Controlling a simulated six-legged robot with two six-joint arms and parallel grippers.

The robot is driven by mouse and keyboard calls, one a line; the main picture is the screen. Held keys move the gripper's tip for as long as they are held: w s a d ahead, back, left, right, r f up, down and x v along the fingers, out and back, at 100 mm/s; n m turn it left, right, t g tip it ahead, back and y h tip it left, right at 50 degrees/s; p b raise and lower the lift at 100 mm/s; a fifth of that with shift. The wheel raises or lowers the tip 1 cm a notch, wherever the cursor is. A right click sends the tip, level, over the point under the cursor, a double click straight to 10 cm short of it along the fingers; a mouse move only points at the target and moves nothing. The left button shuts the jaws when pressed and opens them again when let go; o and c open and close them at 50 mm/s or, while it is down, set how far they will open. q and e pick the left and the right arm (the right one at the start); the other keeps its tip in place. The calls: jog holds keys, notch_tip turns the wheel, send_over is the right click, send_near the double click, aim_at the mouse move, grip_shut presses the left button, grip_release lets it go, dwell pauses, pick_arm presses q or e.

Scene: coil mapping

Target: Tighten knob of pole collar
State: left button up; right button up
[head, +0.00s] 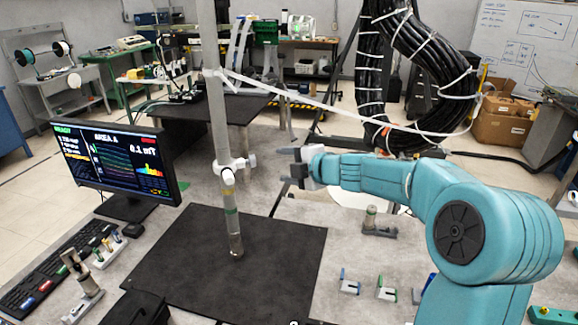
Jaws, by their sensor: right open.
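A grey pole (215,105) stands upright, slightly tilted, over a black mat. A white pole collar (229,167) is around the pole at mid-height. Its white knob (250,162) sticks out on the right side, towards my right gripper. My right gripper (284,161), dark-fingered on a teal arm, is open just right of the knob, with a small gap between them. Its fingers point left, at about the knob's height. Nothing shows between the fingers. My left gripper is not in view.
The black mat (170,265) covers the table's middle. A monitor (117,160) stands at left, with a keyboard (55,265) in front. A thick black cable coil (425,60) hangs behind my right arm. Small fixtures (387,290) stand at front right.

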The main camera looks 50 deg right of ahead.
aim_at(252, 160)
jog(key=shift+s, duration=0.2)
notch_tip(252, 160, down, 9)
jog(key=n+t+b, duration=0.3)
jog(key=t+b, duration=0.4)
jog(key=b, duration=1)
jog(key=p+x, duration=0.3)
jog(key=x, duration=0.5)
jog(key=p+x, duration=0.3)
jog(key=x, duration=0.4)
jog(key=shift+w+d+f+p, duration=0.1)
jog(key=shift+w+d+p, duration=0.15)
jog(key=shift+w+p, duration=0.15)
